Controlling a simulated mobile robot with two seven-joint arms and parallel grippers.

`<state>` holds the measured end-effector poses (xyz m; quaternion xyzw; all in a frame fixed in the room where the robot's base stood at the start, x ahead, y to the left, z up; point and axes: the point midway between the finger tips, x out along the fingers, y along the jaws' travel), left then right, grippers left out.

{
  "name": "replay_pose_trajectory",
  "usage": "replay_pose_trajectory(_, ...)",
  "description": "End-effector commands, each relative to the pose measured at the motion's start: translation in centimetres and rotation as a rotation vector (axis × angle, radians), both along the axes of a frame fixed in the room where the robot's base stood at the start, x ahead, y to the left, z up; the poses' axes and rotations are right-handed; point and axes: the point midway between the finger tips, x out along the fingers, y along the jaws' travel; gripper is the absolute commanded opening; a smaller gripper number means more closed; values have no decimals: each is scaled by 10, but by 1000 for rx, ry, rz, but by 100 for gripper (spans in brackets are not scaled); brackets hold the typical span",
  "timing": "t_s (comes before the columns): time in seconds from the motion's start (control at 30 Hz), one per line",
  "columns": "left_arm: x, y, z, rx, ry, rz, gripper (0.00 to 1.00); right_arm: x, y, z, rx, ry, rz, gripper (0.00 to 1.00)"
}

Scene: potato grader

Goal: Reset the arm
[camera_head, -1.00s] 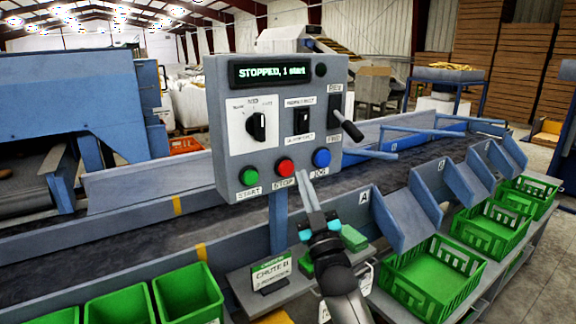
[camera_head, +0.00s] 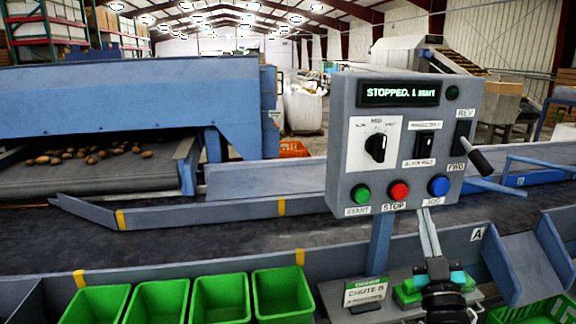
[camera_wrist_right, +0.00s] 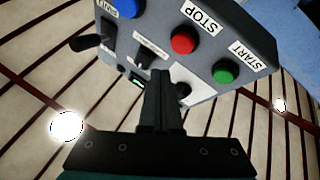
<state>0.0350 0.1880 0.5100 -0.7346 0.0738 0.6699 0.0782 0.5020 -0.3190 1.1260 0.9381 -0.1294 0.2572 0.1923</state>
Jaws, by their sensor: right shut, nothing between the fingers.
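My right gripper (camera_head: 429,232) is shut and empty, its fingers pointing up just below the control panel (camera_head: 340,150). In the right wrist view the shut fingers (camera_wrist_right: 161,100) stand in front of the panel face; I cannot tell whether they touch it. The panel has a green START button (camera_head: 361,194), a red STOP button (camera_head: 399,191) and a blue JOG button (camera_head: 438,186). Its display (camera_head: 400,93) reads "STOPPED, 1 start". A lever (camera_head: 476,155) between REV and FWD sits at the right. My left gripper is not in view.
A dark belt (camera_head: 200,235) runs behind the panel post (camera_head: 380,245). Potatoes (camera_head: 90,154) lie on a feeder belt at the left. Several green bins (camera_head: 220,296) stand in front. A chute sign (camera_head: 365,291) and a green block (camera_head: 408,294) are close to my right gripper.

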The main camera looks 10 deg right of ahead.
Motion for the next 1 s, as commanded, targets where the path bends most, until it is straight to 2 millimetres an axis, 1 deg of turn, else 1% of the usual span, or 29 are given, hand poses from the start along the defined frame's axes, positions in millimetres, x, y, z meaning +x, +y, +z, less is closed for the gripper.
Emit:
replay_pose_trajectory(0.07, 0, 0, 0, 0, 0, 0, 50, 0, 7, -15, 19, 75, 13, 0)
replay_pose_trajectory(0.17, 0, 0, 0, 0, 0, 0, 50, -1, 19, -43, 58, 221, 33, 0)
replay_pose_trajectory(0.27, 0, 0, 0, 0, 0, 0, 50, -8, 35, -78, 101, 391, 54, 0)
replay_pose_trajectory(0.3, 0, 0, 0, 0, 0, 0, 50, -12, 41, -91, 119, 458, 60, 0)
replay_pose_trajectory(0.37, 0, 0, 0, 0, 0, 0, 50, -22, 52, -112, 145, 562, 70, 0)
replay_pose_trajectory(0.4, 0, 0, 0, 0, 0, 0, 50, -29, 58, -125, 162, 629, 74, 0)
replay_pose_trajectory(0.47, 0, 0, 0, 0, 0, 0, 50, -43, 68, -145, 186, 733, 82, 0)
replay_pose_trajectory(0.5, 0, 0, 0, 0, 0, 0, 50, -53, 75, -157, 201, 801, 85, 0)
replay_pose_trajectory(0.57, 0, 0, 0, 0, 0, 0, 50, -70, 86, -176, 225, 907, 89, 0)
replay_pose_trajectory(0.6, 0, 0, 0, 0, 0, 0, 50, -83, 92, -187, 240, 975, 92, 0)
replay_pose_trajectory(0.67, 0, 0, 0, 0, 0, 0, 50, -104, 102, -203, 260, 1080, 95, 0)
replay_pose_trajectory(0.73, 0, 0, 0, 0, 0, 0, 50, -131, 114, -219, 284, 1200, 96, 0)
replay_pose_trajectory(0.8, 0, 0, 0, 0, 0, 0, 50, -159, 124, -232, 303, 1312, 94, 0)
replay_pose_trajectory(0.9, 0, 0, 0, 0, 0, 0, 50, -193, 135, -244, 324, 1445, 90, 0)
replay_pose_trajectory(1.0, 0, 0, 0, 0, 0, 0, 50, -224, 143, -251, 339, 1556, 84, 0)
